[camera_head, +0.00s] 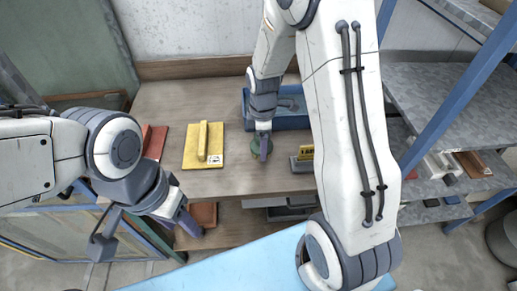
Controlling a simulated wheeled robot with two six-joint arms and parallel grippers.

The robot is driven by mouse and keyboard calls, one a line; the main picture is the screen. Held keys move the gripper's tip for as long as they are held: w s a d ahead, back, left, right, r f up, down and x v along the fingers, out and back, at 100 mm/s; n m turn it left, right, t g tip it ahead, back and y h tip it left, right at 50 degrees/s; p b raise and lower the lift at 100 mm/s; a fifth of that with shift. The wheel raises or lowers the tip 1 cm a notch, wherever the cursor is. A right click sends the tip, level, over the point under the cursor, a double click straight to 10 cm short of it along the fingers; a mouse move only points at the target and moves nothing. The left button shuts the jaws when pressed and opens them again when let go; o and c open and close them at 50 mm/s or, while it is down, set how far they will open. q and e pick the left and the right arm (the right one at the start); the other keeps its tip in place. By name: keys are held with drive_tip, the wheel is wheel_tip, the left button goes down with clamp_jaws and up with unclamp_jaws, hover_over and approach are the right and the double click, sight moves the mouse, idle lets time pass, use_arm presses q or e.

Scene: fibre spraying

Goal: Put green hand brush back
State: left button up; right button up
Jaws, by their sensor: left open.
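The green hand brush (256,157) appears as a small green, rounded patch on the wooden table, largely hidden under my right gripper. My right gripper (262,150) points down right at the green thing; its fingers show edge-on, so I cannot tell whether they hold it. My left gripper (148,240) is at the lower left, in front of the table's edge. Its fingers are spread wide and nothing shows between them.
A yellow float (190,155) and a red tool (154,142) lie left of the green thing. A blue tray (292,123) stands behind it. A grey tool with a yellow part (304,154) lies right. Grey shelves (430,95) with blue posts stand right.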

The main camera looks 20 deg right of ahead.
drive_tip(key=shift+w+a+f, duration=0.35)
drive_tip(key=shift+w+f, duration=0.1)
drive_tip(key=shift+w, duration=0.1)
wheel_tip(320, 180, down, 3)
drive_tip(key=shift+f+p, duration=0.1)
drive_tip(key=shift+p, duration=0.4)
drive_tip(key=shift+f, duration=0.3)
